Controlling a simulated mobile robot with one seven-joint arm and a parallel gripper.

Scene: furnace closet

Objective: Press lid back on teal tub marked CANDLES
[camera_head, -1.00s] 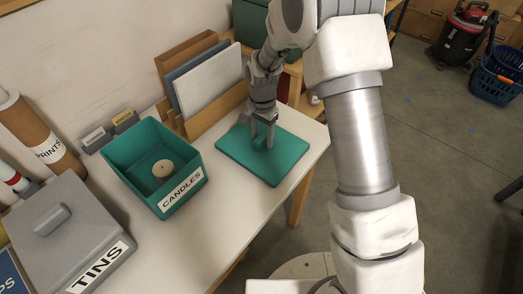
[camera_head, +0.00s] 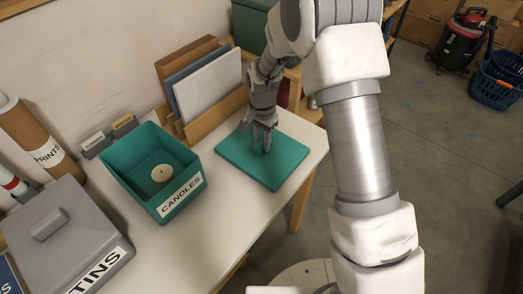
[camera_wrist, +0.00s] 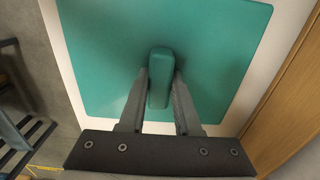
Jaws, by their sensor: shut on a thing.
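The teal tub (camera_head: 133,198) marked CANDLES stands open on the white table, with a round pale candle (camera_head: 162,174) inside it. The flat teal lid (camera_head: 283,163) lies on the table to the right of the tub, apart from it. In the wrist view the lid (camera_wrist: 110,60) fills the middle, with its raised handle (camera_wrist: 160,78) between my fingers. My gripper (camera_head: 264,146) is over the lid and shut on that handle; it also shows in the wrist view (camera_wrist: 160,95). The lid appears flat at table height; I cannot tell whether it touches the table.
A grey box (camera_head: 62,238) marked TINS stands left of the tub. A wooden rack with upright boards (camera_head: 208,85) stands behind, between tub and lid. Small label tags (camera_head: 110,135) sit behind the tub. White table (camera_head: 222,215) is bare between tub and lid.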

